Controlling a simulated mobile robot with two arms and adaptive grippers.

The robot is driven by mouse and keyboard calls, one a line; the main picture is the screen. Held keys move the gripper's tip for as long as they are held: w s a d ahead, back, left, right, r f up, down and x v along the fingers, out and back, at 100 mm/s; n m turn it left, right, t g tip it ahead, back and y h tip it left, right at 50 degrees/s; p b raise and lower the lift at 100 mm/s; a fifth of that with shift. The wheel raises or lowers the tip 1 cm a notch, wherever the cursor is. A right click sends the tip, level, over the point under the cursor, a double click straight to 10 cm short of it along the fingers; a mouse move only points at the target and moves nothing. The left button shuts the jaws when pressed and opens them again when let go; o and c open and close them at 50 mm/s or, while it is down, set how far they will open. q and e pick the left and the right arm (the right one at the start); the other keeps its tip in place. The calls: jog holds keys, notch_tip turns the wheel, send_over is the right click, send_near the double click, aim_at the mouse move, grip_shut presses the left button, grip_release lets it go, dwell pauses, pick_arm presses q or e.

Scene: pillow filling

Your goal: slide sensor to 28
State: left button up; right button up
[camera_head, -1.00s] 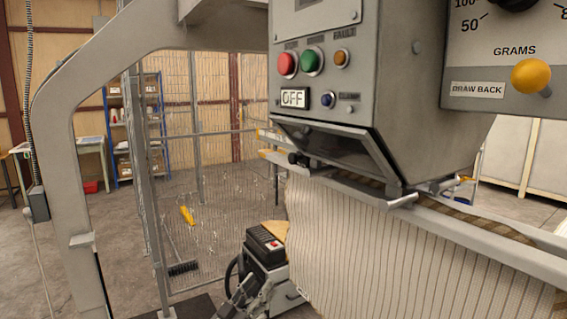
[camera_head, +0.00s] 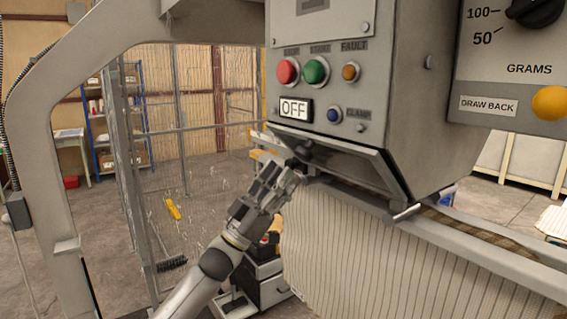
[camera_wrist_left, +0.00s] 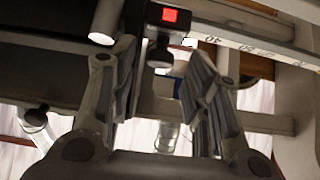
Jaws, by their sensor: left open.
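The sensor (camera_wrist_left: 158,50) is a dark block with a red lit square on top, on a pale scale rail (camera_wrist_left: 255,46) in the left wrist view. The exact reading is not legible. My left gripper (camera_wrist_left: 160,75) is open, its two fingers on either side of the sensor's lower part in that picture; I cannot tell if they touch it. In the head view my left gripper (camera_head: 288,172) is at the left end of the clamp bar, below the control box, and mostly hides the sensor area.
The grey control box (camera_head: 345,170) with red and green buttons and an OFF display overhangs the gripper. The striped pillow cover (camera_head: 370,260) hangs below the bar. A grey frame post (camera_head: 45,190) stands at left. A small black-topped machine (camera_head: 272,285) stands behind my arm.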

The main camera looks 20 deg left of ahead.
pick_arm(q)
jog(key=shift+x, duration=0.9)
jog(key=shift+c, duration=0.2)
grip_shut()
